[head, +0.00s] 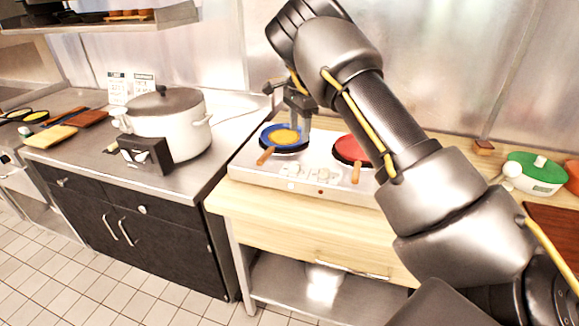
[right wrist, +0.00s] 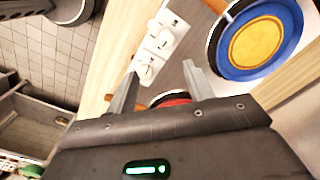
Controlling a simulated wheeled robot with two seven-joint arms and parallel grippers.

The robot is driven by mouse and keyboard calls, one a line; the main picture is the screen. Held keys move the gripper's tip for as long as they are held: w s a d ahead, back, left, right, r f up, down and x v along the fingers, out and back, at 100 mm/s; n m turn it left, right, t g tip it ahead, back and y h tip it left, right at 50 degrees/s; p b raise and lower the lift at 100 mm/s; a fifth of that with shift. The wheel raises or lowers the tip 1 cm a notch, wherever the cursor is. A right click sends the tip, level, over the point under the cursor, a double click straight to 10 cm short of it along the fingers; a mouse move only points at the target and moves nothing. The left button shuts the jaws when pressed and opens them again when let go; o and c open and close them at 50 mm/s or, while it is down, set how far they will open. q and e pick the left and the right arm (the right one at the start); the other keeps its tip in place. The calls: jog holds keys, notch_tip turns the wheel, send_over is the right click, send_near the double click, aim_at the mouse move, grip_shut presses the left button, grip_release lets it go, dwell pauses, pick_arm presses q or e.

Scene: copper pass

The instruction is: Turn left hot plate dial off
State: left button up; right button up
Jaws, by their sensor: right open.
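The white hot plate (head: 262,177) sits on a wooden counter, its dials along the front edge. The left dial (head: 294,171) and right dial (head: 322,175) are small and pale; their settings are too small to read. A blue pan with a yellow inside (head: 284,137) is on the left burner, a red pan (head: 349,150) on the right. My right gripper (head: 292,103) is open and empty above the back of the hot plate, partly hidden by my arm. In the right wrist view, the dial panel (right wrist: 160,44) lies beyond the fingertips (right wrist: 160,88). My left gripper is not in view.
A lidded pot (head: 165,125) stands on the dark-fronted counter at left, behind a small black box (head: 145,155). Wooden pan handles (head: 265,156) reach over the hot plate's front. A green-lidded dish (head: 537,172) stands at right. The metal wall closes off the back.

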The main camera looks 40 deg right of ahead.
aim_at(295, 164)
jog(key=f, duration=0.4)
jog(key=w+f, duration=0.1)
jog(key=f, duration=0.3)
jog(key=f+p, duration=0.1)
jog(key=f, duration=0.3)
jog(key=shift+w, duration=0.25)
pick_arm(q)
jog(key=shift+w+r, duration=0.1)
pick_arm(e)
jog(key=shift+w+a+f, duration=0.1)
jog(key=shift+f, duration=0.25)
jog(key=c, duration=1)
